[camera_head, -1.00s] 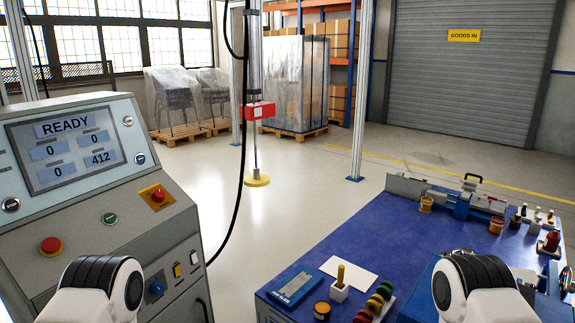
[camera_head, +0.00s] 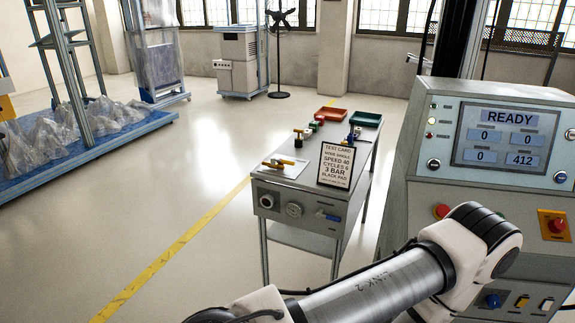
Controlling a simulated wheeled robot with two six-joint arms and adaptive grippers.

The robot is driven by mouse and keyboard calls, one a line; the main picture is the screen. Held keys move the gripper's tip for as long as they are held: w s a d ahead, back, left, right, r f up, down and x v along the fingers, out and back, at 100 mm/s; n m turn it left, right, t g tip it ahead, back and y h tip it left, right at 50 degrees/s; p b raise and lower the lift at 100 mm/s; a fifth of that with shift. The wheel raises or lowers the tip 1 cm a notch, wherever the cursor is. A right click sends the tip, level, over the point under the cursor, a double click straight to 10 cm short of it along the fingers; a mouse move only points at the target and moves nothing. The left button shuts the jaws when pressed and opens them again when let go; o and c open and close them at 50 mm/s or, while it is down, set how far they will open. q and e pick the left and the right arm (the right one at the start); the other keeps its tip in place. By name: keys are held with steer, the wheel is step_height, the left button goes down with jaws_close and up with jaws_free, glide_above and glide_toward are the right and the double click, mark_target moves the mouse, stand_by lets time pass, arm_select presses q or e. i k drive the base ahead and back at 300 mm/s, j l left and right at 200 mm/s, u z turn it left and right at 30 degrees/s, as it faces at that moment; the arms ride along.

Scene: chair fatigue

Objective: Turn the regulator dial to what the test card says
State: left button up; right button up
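The test card (camera_head: 337,165) stands upright in a dark frame on the right front part of a small steel table (camera_head: 318,196). Its lines read SPEED 40, CYCLES 6, 3 BAR and BLACK PAD; the MODE line is small and hard to read. The table's front panel carries a round grey dial (camera_head: 294,210), which looks like the regulator dial; its setting is too small to read. A small round gauge-like fitting (camera_head: 266,201) is left of it and a blue lever (camera_head: 328,216) is right of it. My arm links cross the bottom; neither gripper shows.
The control console (camera_head: 487,150), reading READY, stands close on the right. Open floor with a yellow line (camera_head: 170,258) lies left.

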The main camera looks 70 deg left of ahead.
mark_target(267, 200)
steer(key=u, duration=2.15)
